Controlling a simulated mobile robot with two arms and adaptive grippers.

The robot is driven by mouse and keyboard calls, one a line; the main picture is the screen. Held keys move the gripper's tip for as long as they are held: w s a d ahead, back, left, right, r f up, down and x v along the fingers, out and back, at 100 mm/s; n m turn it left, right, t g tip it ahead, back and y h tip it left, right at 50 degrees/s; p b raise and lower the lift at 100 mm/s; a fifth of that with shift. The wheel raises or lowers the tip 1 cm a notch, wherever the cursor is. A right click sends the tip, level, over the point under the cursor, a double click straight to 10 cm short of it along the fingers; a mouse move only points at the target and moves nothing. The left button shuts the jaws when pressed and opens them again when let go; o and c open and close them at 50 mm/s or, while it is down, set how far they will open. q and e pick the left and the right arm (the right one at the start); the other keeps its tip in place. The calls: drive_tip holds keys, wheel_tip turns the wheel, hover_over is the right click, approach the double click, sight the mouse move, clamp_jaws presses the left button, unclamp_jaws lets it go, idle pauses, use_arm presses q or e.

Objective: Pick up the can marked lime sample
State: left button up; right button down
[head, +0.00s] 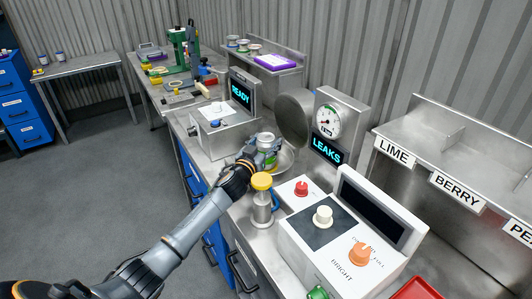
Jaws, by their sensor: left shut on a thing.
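My left gripper (262,156) reaches in from the lower left and is shut on a can (266,138). The can has a silvery top and a partly hidden label with some green; I cannot read any marking on it. It stands roughly upright at the round metal basin (287,160) of the tester, and I cannot tell whether it touches the basin. My right gripper is not in view.
A round lid (294,117) stands open beside a dial gauge (328,121) and a screen reading LEAKS (326,150). A yellow-topped cylinder (262,197) stands close to my arm. A white knob panel (345,240) is in front. LIME (394,151) and BERRY (456,188) bins are right.

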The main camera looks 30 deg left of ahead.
use_arm(q)
drive_tip(key=shift+r, duration=0.1)
drive_tip(key=shift+c, duration=0.8)
drive_tip(key=shift+r, duration=0.1)
